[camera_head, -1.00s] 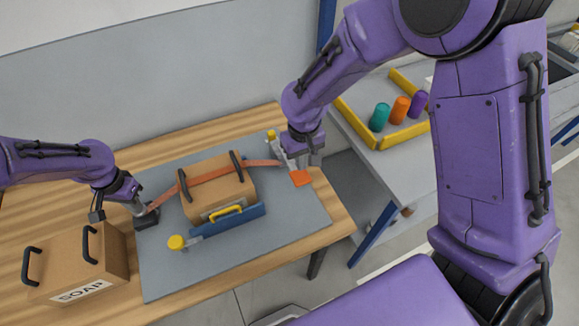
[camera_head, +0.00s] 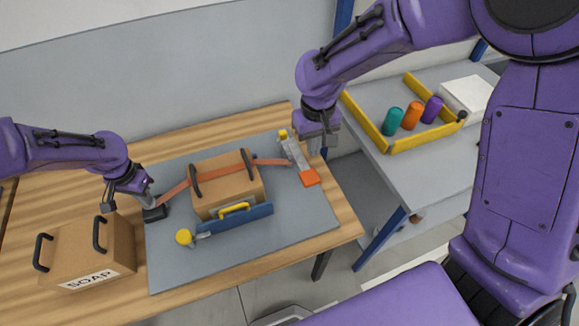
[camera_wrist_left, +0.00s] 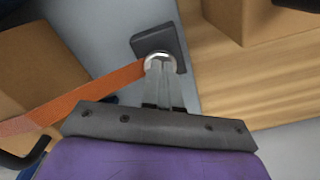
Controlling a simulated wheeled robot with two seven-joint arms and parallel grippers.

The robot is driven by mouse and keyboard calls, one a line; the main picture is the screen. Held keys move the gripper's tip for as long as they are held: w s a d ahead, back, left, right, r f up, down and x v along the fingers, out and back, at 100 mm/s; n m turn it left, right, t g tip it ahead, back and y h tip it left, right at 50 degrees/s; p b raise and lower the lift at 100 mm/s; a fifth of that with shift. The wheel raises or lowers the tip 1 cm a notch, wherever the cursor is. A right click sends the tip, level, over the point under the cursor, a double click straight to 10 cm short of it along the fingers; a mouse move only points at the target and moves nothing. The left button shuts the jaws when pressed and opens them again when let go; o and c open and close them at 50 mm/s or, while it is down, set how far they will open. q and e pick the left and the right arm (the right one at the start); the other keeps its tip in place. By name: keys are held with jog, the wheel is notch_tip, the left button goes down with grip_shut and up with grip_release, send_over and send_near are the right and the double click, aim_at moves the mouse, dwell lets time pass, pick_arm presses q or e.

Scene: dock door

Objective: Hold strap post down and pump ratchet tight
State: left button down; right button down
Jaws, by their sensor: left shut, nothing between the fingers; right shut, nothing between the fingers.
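An orange strap (camera_head: 174,187) runs from the dark strap post (camera_head: 155,214) over a brown carton (camera_head: 228,188) to the grey ratchet (camera_head: 294,152) with its orange handle end (camera_head: 310,178). My left gripper (camera_head: 150,202) is shut at the post. In the left wrist view its fingertips (camera_wrist_left: 160,64) meet at the silver top of the post, whose dark base (camera_wrist_left: 158,40) shows behind. My right gripper (camera_head: 318,148) is shut and empty, just right of the ratchet and apart from the orange end. Its fingertips are partly hard to make out.
A blue bracket with a yellow handle (camera_head: 234,209) stands before the carton, near a yellow knob (camera_head: 184,237). A SOAP carton (camera_head: 88,254) stands at the left. A side table with a yellow-edged bay (camera_head: 425,143) holds teal, orange and purple cylinders (camera_head: 411,116).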

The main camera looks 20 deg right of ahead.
pick_arm(q)
notch_tip(320, 180, up, 2)
jog(key=shift+w+r+p, duration=0.1)
jog(key=shift+p, duration=1.05)
notch_tip(320, 180, up, 5)
jog(key=p, duration=0.4)
jog(key=shift+p, duration=0.4)
